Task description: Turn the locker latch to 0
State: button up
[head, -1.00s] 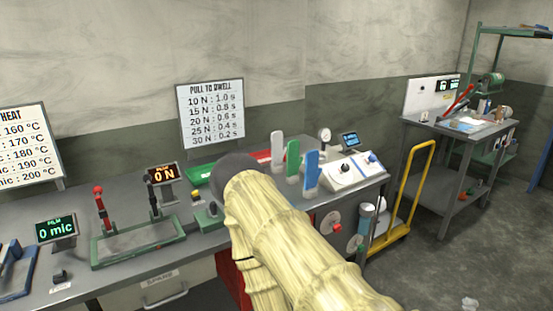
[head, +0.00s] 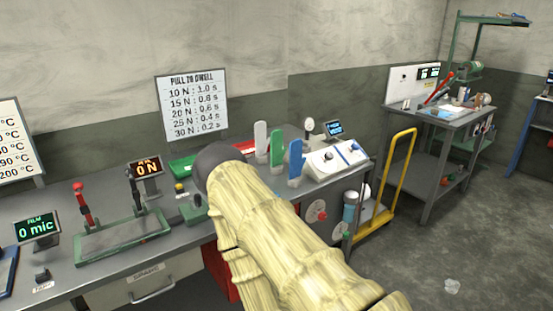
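No locker latch with a readable 0 mark can be made out. A red cabinet (head: 221,274) under the bench shows only in part behind my sleeved arm. A round grey plate with a red knob (head: 317,212) sits under the right part of the bench; I cannot tell whether it is the latch. My arm, in a pale yellow ribbed sleeve, crosses the middle of the head view and hides part of the bench front. My gripper cannot be seen, so its opening and contact are hidden.
The grey bench (head: 100,285) carries a green-based lever press (head: 125,238), small displays and a white control box (head: 337,158). A yellow-railed cart (head: 402,170) and a second table (head: 440,122) stand right. The floor (head: 410,255) at right is mostly clear.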

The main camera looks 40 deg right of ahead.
aim_at(323, 215)
jog(key=z, duration=1.45)
